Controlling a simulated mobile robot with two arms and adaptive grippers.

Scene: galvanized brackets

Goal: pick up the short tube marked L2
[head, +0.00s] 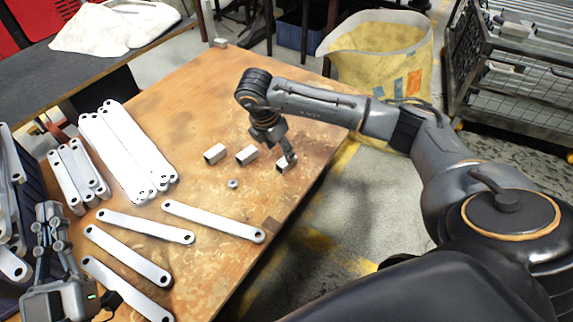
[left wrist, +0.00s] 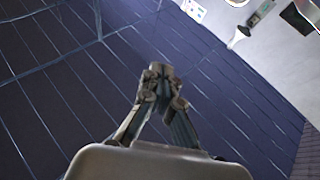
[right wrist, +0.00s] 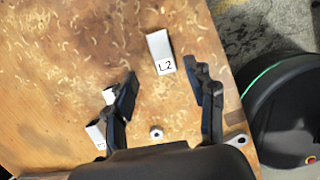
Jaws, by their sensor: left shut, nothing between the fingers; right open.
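The short tube marked L2 (right wrist: 160,45) lies on the wooden table, its label readable in the right wrist view. My right gripper (right wrist: 160,72) is open, with the tube lying ahead of the gap between its fingertips; nothing is held. In the head view, the rightmost short tube (head: 281,168) is partly hidden by my right gripper (head: 288,157). My left gripper (head: 50,211) is shut and empty at the left, away from the short tubes. It also shows closed in the left wrist view (left wrist: 160,72).
Two other short tubes (head: 215,153) (head: 246,155) lie left of my right gripper, near a small metal ring (head: 233,184). Flat brackets (head: 213,221) cover the table's left and front. A yellow bin (head: 380,50) stands beyond the table's far right edge.

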